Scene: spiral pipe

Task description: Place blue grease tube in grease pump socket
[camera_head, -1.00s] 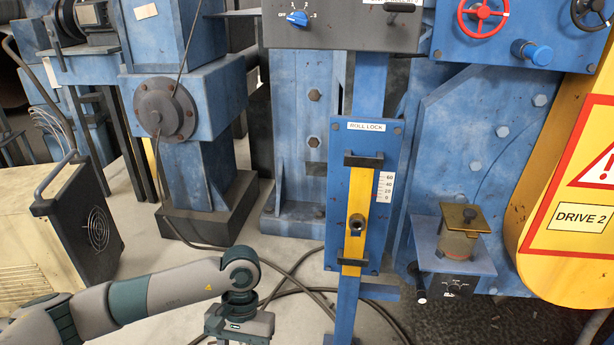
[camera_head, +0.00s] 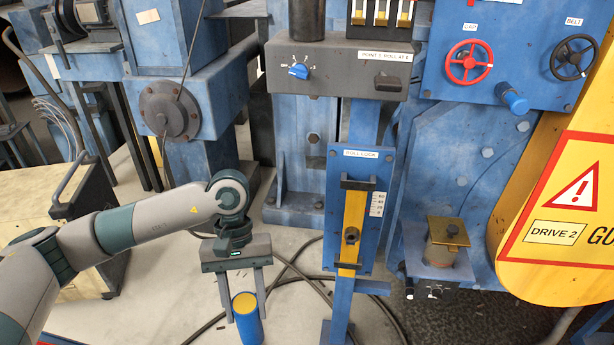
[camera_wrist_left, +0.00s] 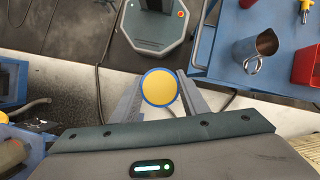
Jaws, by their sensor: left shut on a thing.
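The blue grease tube (camera_head: 249,327) has a yellow top and hangs upright between the fingers of my left gripper (camera_head: 243,303). In the left wrist view its round yellow end with a blue rim (camera_wrist_left: 159,87) sits between the two fingers, which are shut on it. The gripper points down, left of the roll lock panel (camera_head: 337,200). I cannot tell for certain which part is the grease pump socket. A small blue shelf (camera_head: 422,266) at right bears a cylinder under a brass plate (camera_head: 447,231). My right gripper is not in view.
A grey control box with a blue knob (camera_head: 299,71) stands above the roll lock panel. A yellow guard (camera_head: 565,250) fills the right. Cables (camera_head: 290,268) lie on the floor. The left wrist view shows a metal jug (camera_wrist_left: 255,50) on a blue surface and a red bin (camera_wrist_left: 306,65).

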